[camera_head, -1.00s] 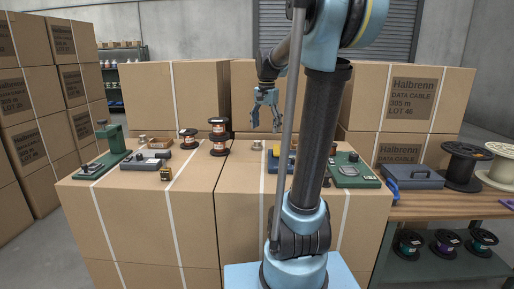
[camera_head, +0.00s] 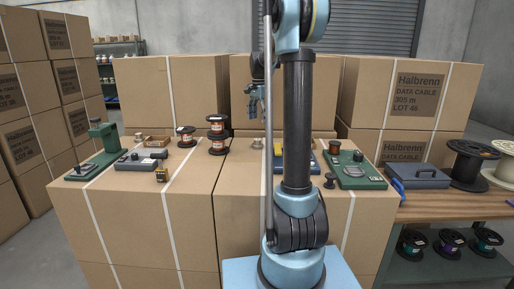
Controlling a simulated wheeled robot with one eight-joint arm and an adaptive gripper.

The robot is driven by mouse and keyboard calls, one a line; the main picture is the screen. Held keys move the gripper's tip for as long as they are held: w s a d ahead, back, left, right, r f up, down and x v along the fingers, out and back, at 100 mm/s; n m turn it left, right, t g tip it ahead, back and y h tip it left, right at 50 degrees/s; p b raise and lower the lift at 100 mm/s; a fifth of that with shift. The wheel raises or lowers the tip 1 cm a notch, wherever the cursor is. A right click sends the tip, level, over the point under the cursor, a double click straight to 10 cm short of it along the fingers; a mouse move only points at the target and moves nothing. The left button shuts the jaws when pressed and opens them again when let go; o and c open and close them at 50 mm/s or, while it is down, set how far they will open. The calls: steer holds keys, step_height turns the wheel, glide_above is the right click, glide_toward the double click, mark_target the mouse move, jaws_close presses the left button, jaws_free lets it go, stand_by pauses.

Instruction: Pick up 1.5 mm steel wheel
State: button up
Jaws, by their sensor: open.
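I cannot read a 1.5 mm label on any spool, so which one is the steel wheel is unclear. A small pale metallic spool (camera_head: 257,143) stands on the carton top, left of my arm. A copper-coloured spool with dark flanges (camera_head: 186,136) stands further left. Next to it are two stacked copper-coloured spools (camera_head: 217,135) with white labels. A small dark piece (camera_head: 330,181) sits right of my arm. My gripper (camera_head: 253,113) is open and empty, pointing down above the far part of the carton top. The arm hides part of it.
A green instrument (camera_head: 357,172) is on the right. Tall cartons (camera_head: 172,95) stand behind. A bench (camera_head: 440,207) with large spools stands right.

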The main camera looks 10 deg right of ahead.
mark_target(258, 141)
step_height(258, 141, down, 7)
steer(key=shift+f, duration=0.1)
steer(key=shift+w+a+f, duration=0.1)
steer(key=shift+a+f, duration=0.05)
steer(key=shift+f, duration=1.2)
steer(key=shift+a+f, duration=0.1)
steer(key=shift+f, duration=1.25)
steer(key=c, duration=1.1)
